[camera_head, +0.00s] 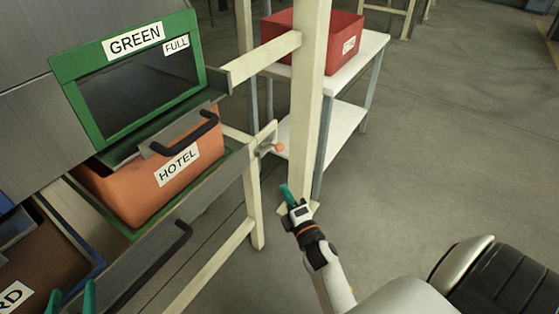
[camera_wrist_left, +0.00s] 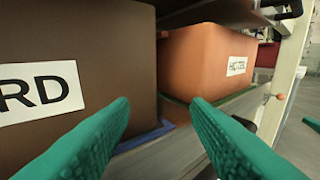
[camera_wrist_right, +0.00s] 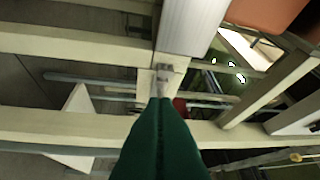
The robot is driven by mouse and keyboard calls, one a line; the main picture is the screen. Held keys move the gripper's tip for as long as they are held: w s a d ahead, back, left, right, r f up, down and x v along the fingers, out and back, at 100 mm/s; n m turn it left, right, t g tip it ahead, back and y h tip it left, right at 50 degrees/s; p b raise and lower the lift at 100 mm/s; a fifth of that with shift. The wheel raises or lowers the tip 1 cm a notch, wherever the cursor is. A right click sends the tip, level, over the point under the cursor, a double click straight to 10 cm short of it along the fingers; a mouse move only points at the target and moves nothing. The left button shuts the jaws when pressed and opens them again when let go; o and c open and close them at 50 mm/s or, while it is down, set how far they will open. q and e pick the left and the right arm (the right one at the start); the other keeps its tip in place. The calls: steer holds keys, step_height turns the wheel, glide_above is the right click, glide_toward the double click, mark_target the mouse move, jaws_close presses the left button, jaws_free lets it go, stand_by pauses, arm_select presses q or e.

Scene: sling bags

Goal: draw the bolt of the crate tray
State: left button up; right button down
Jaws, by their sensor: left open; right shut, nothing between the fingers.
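The bolt (camera_head: 278,147) has a salmon-coloured round knob and sits on a bracket at the cream post, right of the tray (camera_head: 212,180) that holds the orange HOTEL crate (camera_head: 128,190). Its knob also shows at the right in the left wrist view (camera_wrist_left: 281,97). My right gripper (camera_head: 287,192) is shut and empty, below and slightly right of the knob in the head view, apart from it. It also shows shut in the right wrist view (camera_wrist_right: 160,105). My left gripper (camera_wrist_left: 160,102) is open and empty before the brown crate (camera_wrist_left: 75,60); its fingertips show at the head view's bottom left.
A green frame (camera_head: 125,60) marked GREEN and FULL stands above the HOTEL crate. Cream posts and rails (camera_head: 309,100) stand close to my right gripper. A white table (camera_head: 345,70) with a red bin (camera_head: 335,38) is behind.

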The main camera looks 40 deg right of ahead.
arm_select(q)
step_height(320, 180, up, 7)
steer(key=t+h+b, duration=0.1)
steer(key=t, duration=0.3)
steer(key=shift+s+d+t+h+b, duration=0.4)
steer(key=shift+d, duration=0.05)
arm_select(e)
steer(key=d+x, duration=0.2)
steer(key=x, duration=0.9)
steer(key=shift+d+r, duration=0.2)
steer(key=shift+d, duration=0.15)
arm_select(q)
steer(key=shift+f, duration=0.1)
arm_select(e)
steer(key=shift+s, duration=0.15)
arm_select(q)
steer(key=shift+s+r+t+h+b, duration=0.15)
steer(key=shift+s+r+t, duration=0.15)
steer(key=shift+r+t, duration=0.2)
steer(key=shift+s+r+t+h+b, duration=0.15)
steer(key=shift+s+r+t, duration=0.2)
steer(key=shift+r, duration=0.2)
arm_select(e)
steer(key=d, duration=0.1)
steer(key=w+d, duration=0.1)
steer(key=d, duration=0.1)
steer(key=shift+w+d+r, duration=0.15)
steer(key=shift+d, duration=0.05)
